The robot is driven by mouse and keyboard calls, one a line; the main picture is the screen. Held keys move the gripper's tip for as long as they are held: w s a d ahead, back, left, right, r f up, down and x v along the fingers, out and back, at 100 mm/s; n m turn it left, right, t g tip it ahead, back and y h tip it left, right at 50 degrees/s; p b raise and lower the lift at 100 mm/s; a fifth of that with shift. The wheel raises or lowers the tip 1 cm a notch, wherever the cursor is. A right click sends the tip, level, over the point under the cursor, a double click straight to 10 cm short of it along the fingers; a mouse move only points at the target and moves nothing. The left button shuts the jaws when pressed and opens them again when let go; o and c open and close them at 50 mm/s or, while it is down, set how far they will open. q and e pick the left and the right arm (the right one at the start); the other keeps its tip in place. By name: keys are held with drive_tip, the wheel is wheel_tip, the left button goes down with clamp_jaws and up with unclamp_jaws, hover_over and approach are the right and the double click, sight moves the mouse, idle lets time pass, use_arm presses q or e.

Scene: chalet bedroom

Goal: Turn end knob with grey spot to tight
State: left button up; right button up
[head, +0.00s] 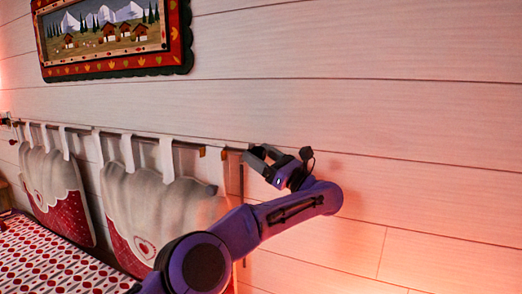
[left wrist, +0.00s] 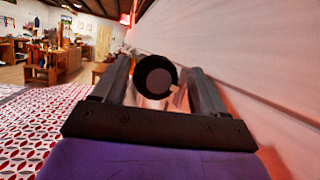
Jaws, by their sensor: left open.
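The end knob (left wrist: 154,72) is a dark round disc in the left wrist view, with a grey spot (left wrist: 159,81) on its face, slightly low and right of centre. It sits at the end of a rod (head: 135,137) on the wall. My left gripper (head: 258,161) is at the right end of this rod and hides the knob in the head view. In the left wrist view its two fingers (left wrist: 158,84) are open, one on each side of the knob, with visible gaps. I cannot tell how deep the knob is between them. My right gripper is not in view.
Cushions (head: 155,195) hang from the rod by loops above a bed with a red patterned cover (head: 50,255). The white plank wall (head: 420,130) runs close along my gripper's right side in the left wrist view. A framed picture (head: 110,71) hangs above.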

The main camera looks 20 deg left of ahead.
use_arm(q)
drive_tip(key=shift+a, duration=0.15)
drive_tip(key=shift+s+r, duration=0.25)
drive_tip(key=shift+s, duration=0.15)
drive_tip(key=shift+c, duration=0.6)
drive_tip(key=c, duration=0.5)
drive_tip(key=shift+w, duration=0.1)
drive_tip(key=c, duration=0.4)
